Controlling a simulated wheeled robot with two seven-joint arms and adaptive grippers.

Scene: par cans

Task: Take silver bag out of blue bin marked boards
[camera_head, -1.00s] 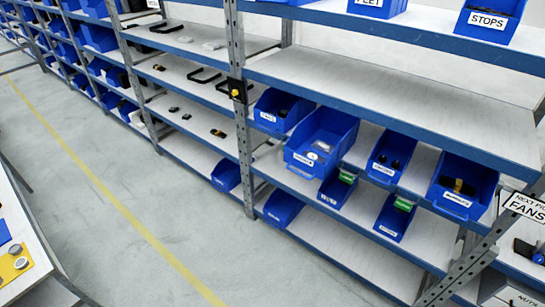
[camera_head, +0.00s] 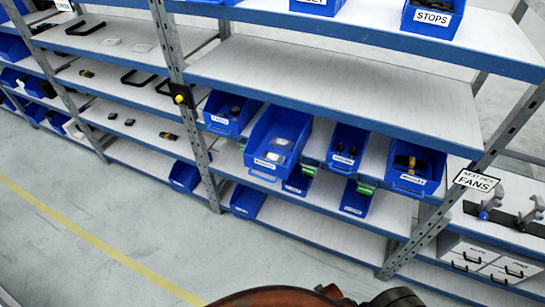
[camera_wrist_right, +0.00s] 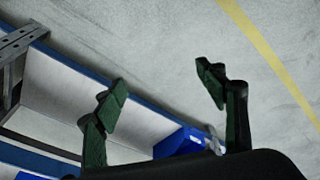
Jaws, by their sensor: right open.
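A large blue bin (camera_head: 259,131) stands on the middle shelf with its open front toward me. Its front label is too small to read for certain. Two small silver-grey packets lie inside: one silver bag (camera_head: 281,142) and another silver bag (camera_head: 275,157) nearer the front. My right gripper (camera_wrist_right: 162,78) is open and empty in the right wrist view, with its two dark green fingers wide apart above the floor. It is away from the bin's packets. My left gripper is out of view.
Smaller blue bins flank it: one on the left (camera_head: 222,121), one on the right (camera_head: 345,142) and one with black and yellow contents (camera_head: 405,183). A steel upright (camera_head: 184,97) stands to the left. The shelf above (camera_head: 340,85) is bare. The floor (camera_head: 90,190) is clear.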

